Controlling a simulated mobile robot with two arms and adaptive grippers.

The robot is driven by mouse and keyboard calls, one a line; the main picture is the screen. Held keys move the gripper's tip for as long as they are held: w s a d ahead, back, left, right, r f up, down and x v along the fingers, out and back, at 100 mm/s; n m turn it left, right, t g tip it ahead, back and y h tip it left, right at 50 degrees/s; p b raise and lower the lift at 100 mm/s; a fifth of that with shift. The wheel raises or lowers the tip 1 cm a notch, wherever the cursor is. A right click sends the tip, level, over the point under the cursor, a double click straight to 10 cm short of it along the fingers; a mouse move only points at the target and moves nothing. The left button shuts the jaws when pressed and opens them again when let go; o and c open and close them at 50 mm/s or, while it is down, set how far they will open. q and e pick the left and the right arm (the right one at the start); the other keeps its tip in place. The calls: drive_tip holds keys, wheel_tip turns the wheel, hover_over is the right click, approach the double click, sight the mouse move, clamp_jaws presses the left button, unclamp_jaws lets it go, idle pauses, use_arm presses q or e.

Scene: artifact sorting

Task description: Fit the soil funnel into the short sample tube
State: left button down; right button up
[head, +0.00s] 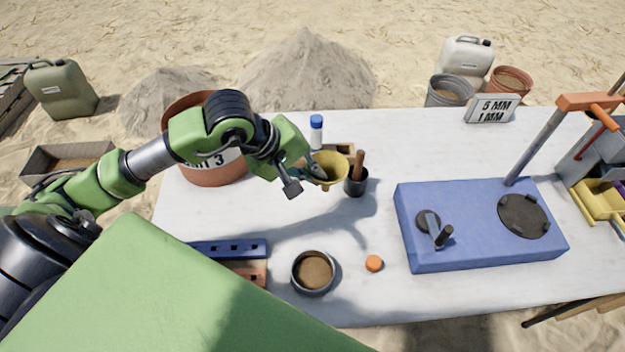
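The yellow soil funnel (336,170) is above the back middle of the white table, wide mouth up. My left gripper (304,181) is just left of it. Its fingers look spread, one close to or touching the funnel's left side, the other apart from it. I cannot tell whether the funnel is supported from below. A tube with a blue cap (316,122) stands upright behind, by a tan rack (346,149) partly hidden by the funnel. I cannot make out the short sample tube. My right gripper is not in view.
A dark cup (356,187) with a wooden-handled tool is right of the funnel. A terracotta bucket (215,176) stands behind my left arm. A soil dish (313,289), orange cap (374,263) and blue machine (478,253) are nearer. The table between is mostly clear.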

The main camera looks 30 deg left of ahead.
use_arm(q)
drive_tip(key=w+a+r+n+g+y+p, duration=0.1)
drive_tip(key=w+a+r+n+y, duration=0.2)
drive_tip(key=w+a+n, duration=0.3)
drive_tip(key=w+a+r+n+g+y+p, duration=0.1)
drive_tip(key=w+a+n+y, duration=0.5)
drive_tip(key=n, duration=0.8)
drive_tip(key=shift+w+a+r+g+y+p, duration=0.3)
drive_tip(key=shift+w+a+r+g+p, duration=0.15)
drive_tip(key=shift+w+a+r, duration=0.35)
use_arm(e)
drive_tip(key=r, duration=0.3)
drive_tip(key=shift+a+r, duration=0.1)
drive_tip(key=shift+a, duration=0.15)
use_arm(q)
drive_tip(key=shift+d+r, duration=0.1)
drive_tip(key=shift+d, duration=0.05)
drive_tip(key=shift+f+b, duration=2.45)
drive_tip(key=shift+f, duration=0.4)
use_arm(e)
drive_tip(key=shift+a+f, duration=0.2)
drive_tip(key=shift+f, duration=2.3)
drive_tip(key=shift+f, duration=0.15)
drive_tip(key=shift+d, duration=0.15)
